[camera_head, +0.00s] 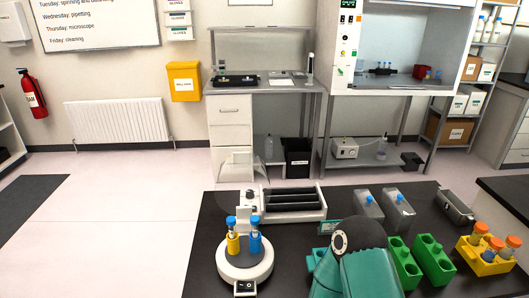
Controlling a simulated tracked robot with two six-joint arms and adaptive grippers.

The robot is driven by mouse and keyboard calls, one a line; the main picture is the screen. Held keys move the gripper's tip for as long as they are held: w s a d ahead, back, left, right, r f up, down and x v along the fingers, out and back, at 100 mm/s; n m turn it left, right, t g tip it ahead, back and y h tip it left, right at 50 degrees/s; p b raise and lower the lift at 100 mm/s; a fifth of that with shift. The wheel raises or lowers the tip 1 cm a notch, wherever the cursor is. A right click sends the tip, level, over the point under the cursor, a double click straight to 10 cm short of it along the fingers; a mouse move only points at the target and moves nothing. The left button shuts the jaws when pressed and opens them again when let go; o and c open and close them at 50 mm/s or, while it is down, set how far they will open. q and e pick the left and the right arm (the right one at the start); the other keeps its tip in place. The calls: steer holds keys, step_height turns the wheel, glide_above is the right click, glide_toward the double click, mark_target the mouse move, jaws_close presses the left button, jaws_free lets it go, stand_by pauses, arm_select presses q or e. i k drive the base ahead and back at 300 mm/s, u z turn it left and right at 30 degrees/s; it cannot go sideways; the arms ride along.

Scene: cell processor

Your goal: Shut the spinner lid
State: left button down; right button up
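The spinner (245,262) stands on the dark bench at the lower middle. It has a white round body with a dark plate on top. A yellow holder (233,243) and a blue holder (254,243) stand on the plate, each with a blue-capped tube. The clear lid (238,184) appears raised at the back of the spinner, tilted up; its edges are faint. A part of my own arm, teal with a dark joint, shows at the bottom right of the spinner. Neither gripper shows.
The bench left of the spinner is clear.

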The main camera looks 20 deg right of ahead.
mark_target(242, 213)
steer(key=u, duration=0.05)
steer(key=i, duration=0.2)
steer(key=z, duration=2.55)
steer(key=k, duration=2.35)
steer(key=u, duration=0.7)
steer(key=i, duration=1)
